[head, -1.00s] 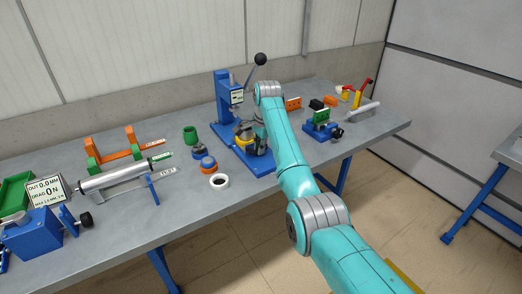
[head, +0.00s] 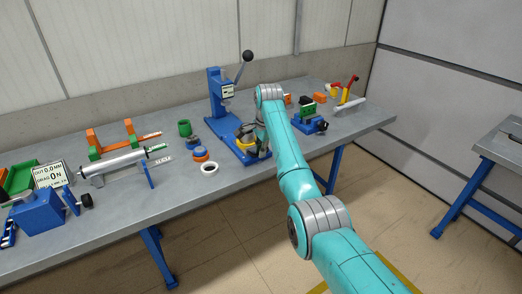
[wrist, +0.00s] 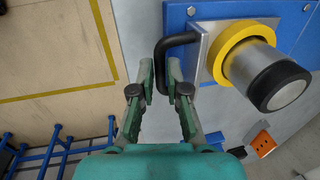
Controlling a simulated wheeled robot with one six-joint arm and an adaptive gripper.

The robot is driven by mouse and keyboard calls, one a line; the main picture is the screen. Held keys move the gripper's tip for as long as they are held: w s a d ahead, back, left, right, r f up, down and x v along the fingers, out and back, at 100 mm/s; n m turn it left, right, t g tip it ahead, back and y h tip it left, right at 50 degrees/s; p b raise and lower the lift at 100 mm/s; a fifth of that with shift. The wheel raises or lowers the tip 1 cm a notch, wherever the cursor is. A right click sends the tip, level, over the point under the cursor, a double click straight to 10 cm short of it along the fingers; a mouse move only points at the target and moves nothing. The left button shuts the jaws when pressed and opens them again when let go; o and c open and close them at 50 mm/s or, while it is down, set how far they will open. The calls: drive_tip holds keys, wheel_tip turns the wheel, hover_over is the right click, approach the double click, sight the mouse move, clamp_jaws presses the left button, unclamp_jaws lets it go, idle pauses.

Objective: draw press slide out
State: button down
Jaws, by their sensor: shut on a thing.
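The blue press (head: 217,92) stands on the bench with its black-knobbed lever raised and tilted right. Its slide carries a yellow ring (head: 246,144), with a dark-capped metal piece standing through it. The ring sits in front of the press column, out from under the ram. In the wrist view the slide's grey plate (wrist: 203,50) has a bent black handle (wrist: 180,39), and the yellow ring (wrist: 225,48) lies beyond it. My gripper (wrist: 161,80) is shut on the handle's bar. In the head view my arm hides the handle and fingers.
Left of the press stand a green cup (head: 184,128), a blue-and-orange part (head: 200,154) and a white ring (head: 209,168). A small blue vise (head: 309,125) is to the right. The floor in front of the bench is clear.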

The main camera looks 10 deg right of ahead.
drive_tip(key=c, duration=1.2)
unclamp_jaws()
drive_tip(key=r, duration=0.4)
drive_tip(key=s+r, duration=0.1)
drive_tip(key=r, duration=0.2)
drive_tip(key=s+r, duration=0.1)
drive_tip(key=r, duration=0.3)
drive_tip(key=shift+s+d+r, duration=0.1)
drive_tip(key=shift+d+r, duration=0.25)
